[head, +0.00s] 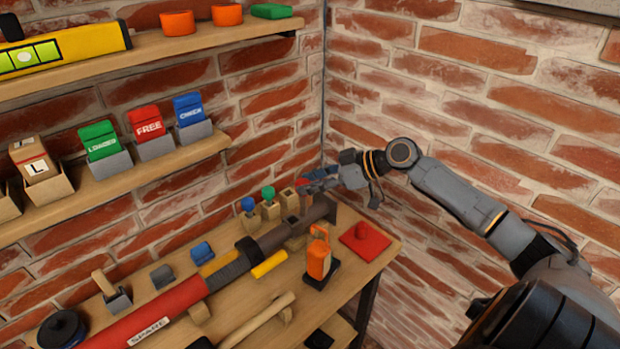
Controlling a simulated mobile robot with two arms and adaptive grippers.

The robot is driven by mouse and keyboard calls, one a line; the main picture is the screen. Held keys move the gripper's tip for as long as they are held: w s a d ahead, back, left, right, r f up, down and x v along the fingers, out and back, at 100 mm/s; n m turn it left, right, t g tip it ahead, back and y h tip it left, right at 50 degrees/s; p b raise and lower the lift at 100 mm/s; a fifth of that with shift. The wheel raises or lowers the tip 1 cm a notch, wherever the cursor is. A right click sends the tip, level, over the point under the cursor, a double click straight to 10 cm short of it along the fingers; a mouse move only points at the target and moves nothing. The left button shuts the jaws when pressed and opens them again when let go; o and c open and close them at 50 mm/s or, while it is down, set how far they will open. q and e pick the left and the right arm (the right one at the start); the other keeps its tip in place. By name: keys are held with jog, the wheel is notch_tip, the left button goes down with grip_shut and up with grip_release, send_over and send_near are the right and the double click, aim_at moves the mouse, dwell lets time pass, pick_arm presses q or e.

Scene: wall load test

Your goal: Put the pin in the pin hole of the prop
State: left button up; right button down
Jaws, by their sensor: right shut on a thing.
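The prop is a long tube (172,308) lying across the bench, with a red body labelled SPARE, a dark inner tube and a plate at its far right end. Its pin hole is too small to make out. My right gripper (312,182) is behind the right end of the prop, shut on a small red-headed thing (303,183) that looks like a pin, just above the wooden blocks. Most of the held thing is hidden. A blue-headed pin (248,204) and a green-headed pin (268,192) stand in wooden blocks to the left. My left gripper is out of view.
A yellow bar (269,264) and a wooden handle (257,320) lie nearby. Shelves (150,178) hold labelled card boxes above; brick walls close the corner.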

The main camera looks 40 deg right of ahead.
jog(key=shift+w+f+b, duration=0.6)
jog(key=shift+w+f, duration=0.4)
jog(key=shift+w, duration=0.15)
jog(key=shift+w+f, duration=0.25)
jog(key=shift+w, duration=0.05)
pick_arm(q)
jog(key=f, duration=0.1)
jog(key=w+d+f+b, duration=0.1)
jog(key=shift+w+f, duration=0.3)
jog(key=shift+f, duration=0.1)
pick_arm(e)
jog(key=shift+w+a+f, duration=0.15)
jog(key=shift+w+f, duration=0.7)
jog(key=shift+w, duration=0.1)
pick_arm(q)
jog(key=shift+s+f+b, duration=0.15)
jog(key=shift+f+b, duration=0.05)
jog(key=shift+b, duration=0.15)
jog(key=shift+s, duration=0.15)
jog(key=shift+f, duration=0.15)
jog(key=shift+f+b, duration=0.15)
jog(key=shift+b, duration=0.15)
pick_arm(e)
jog(key=shift+f, duration=0.15)
